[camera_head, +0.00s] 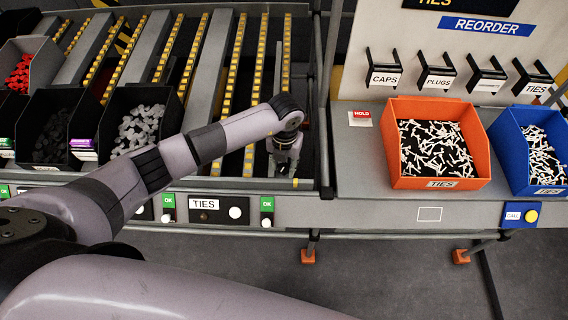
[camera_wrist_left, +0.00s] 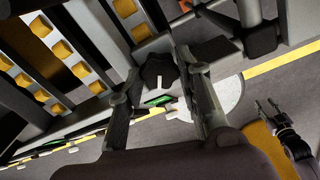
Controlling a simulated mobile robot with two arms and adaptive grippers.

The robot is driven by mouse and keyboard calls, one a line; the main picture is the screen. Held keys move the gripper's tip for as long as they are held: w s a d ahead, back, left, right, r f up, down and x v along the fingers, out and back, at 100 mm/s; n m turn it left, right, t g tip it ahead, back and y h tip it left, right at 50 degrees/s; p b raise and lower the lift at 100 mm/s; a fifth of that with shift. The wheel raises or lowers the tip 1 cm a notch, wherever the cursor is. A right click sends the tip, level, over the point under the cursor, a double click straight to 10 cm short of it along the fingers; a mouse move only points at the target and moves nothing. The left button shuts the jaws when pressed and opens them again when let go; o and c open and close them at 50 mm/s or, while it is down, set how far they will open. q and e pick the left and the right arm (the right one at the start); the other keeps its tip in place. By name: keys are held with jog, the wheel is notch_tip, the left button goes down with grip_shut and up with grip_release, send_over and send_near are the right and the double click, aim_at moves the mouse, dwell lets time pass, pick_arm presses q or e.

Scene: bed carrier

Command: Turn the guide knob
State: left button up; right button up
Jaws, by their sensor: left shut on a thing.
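The guide knob (camera_wrist_left: 158,70) is a black lobed knob with a pale pointer mark, below the rails in the left wrist view. My left gripper (camera_wrist_left: 164,76) has a finger on each side of it and is shut on it. In the head view my left gripper (camera_head: 284,165) points down at the front end of the rack's right lane. There the gripper and wrist hide the knob. A small jawed part at the right edge of the left wrist view looks like my right gripper (camera_wrist_left: 268,106); its jaw state is unclear.
Sloped roller lanes (camera_head: 235,90) and grey rails flank my left wrist. An orange bin (camera_head: 393,170) and a blue bin (camera_head: 518,178) of ties stand on the right bench. A post (camera_head: 323,110) rises close right of the gripper.

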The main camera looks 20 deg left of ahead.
aim_at(284, 168)
pick_arm(q)
jog(key=o, duration=1.1)
jog(key=shift+o, duration=0.2)
notch_tip(284, 168, up, 12)
jog(key=shift+s+d, duration=0.1)
